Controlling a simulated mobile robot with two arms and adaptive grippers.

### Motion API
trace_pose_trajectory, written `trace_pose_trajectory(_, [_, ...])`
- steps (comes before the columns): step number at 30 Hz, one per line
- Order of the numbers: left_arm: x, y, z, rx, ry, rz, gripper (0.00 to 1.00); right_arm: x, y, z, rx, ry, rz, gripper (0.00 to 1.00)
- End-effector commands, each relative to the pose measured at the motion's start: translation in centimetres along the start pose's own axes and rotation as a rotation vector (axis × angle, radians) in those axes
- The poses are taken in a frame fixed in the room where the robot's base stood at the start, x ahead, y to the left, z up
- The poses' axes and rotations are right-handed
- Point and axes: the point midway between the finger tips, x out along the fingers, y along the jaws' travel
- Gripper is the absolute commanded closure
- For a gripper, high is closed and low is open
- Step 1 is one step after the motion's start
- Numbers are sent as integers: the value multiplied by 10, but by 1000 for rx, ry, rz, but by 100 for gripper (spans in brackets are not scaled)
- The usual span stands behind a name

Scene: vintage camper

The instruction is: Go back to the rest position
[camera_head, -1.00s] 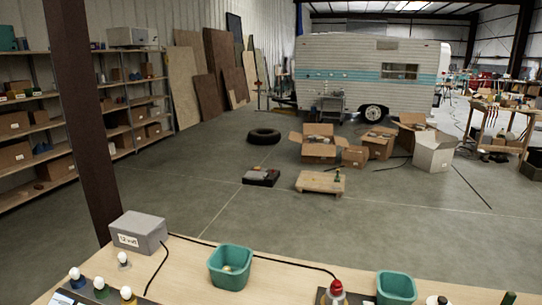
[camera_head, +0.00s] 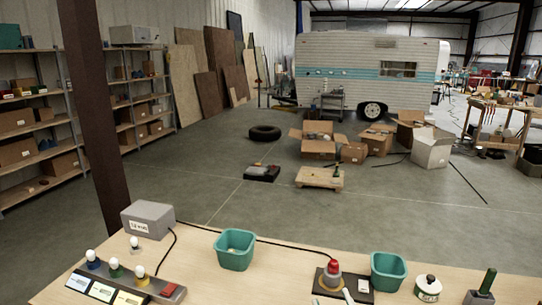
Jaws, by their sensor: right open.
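A light wooden table (camera_head: 275,275) fills the bottom of the head view. Of my right gripper little can be made out; a small pale slanted piece at the bottom edge, in front of the red lamp (camera_head: 331,272), may be part of it, but I cannot tell for sure. I see nothing held above the table. My left gripper is out of view.
On the table stand a grey box (camera_head: 147,218) with a cable, a panel with bulbs (camera_head: 128,283), two teal bins (camera_head: 235,250) (camera_head: 388,272), a white lidded pot (camera_head: 428,288) and a green-handled item (camera_head: 488,281). Beyond are a brown post (camera_head: 98,120), cartons (camera_head: 318,146) and a camper (camera_head: 350,70).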

Motion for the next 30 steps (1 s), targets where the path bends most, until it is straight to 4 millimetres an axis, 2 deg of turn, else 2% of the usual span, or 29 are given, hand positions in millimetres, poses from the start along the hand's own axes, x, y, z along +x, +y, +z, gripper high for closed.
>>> trace_pose_trajectory(5, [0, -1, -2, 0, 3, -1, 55, -14, 31, 32, -270, -110, 128, 59])
trace_pose_trajectory(10, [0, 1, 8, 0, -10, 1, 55, -43, 77, 51, -672, -242, 311, 59])
trace_pose_trajectory(13, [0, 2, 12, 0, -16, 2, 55, -73, 111, 43, -1006, -326, 472, 59])
trace_pose_trajectory(15, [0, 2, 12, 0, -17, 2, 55, -98, 129, 24, -1245, -373, 604, 59])
trace_pose_trajectory(17, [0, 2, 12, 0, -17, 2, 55, -121, 137, 2, -1442, -402, 728, 59])
trace_pose_trajectory(20, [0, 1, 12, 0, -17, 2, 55, -159, 135, -41, -1728, -429, 950, 59])
trace_pose_trajectory(24, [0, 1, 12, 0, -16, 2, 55, -207, 110, -89, -1986, -430, 1240, 59])
trace_pose_trajectory(30, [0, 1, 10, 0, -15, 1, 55, -263, 63, -128, -2160, -399, 1591, 59])
